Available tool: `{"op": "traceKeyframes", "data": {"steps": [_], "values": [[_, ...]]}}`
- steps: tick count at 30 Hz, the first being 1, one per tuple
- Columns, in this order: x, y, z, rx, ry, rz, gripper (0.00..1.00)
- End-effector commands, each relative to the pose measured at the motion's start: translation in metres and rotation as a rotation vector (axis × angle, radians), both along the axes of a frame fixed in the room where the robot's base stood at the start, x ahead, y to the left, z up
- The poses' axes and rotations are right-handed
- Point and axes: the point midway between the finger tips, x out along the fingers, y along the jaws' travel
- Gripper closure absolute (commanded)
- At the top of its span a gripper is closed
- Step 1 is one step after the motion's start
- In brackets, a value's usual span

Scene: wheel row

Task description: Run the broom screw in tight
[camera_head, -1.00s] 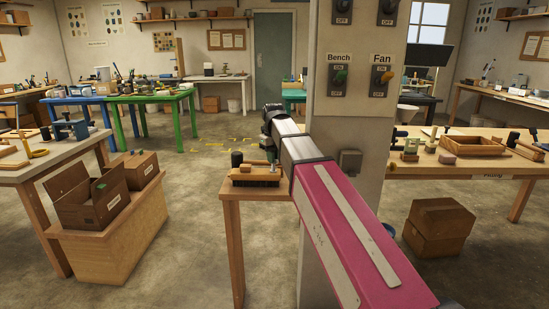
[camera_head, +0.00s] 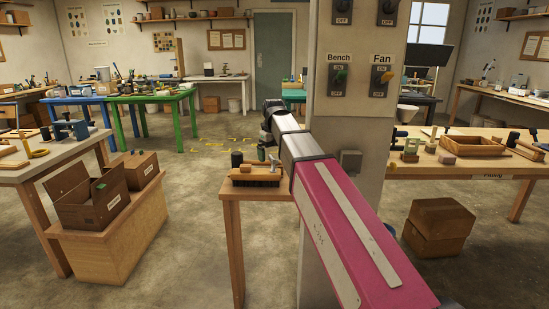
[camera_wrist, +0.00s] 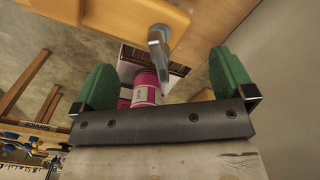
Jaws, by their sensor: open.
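A grey metal screw with a flattened head (camera_wrist: 158,50) sticks out by the edge of an orange-brown wooden piece in the wrist view. My gripper (camera_wrist: 165,85) has its green fingers spread wide on either side of the screw's line. The screw's end lies beyond the gap between the fingertips, and nothing is gripped. In the head view, a brush with a wooden block and dark bristles (camera_head: 255,182) lies on a small wooden stand, with a small grey metal part (camera_head: 273,163) at its right end.
The small wooden stand (camera_head: 229,235) stands left of a grey pillar (camera_head: 356,140) with Bench and Fan switches. A dark cylinder (camera_head: 237,159) stands behind the brush.

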Motion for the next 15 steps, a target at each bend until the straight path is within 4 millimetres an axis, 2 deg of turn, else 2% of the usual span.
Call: {"op": "traceKeyframes", "data": {"steps": [15], "values": [[0.001, 0.000, 0.045, 0.000, -0.001, 0.000, 0.00]]}}
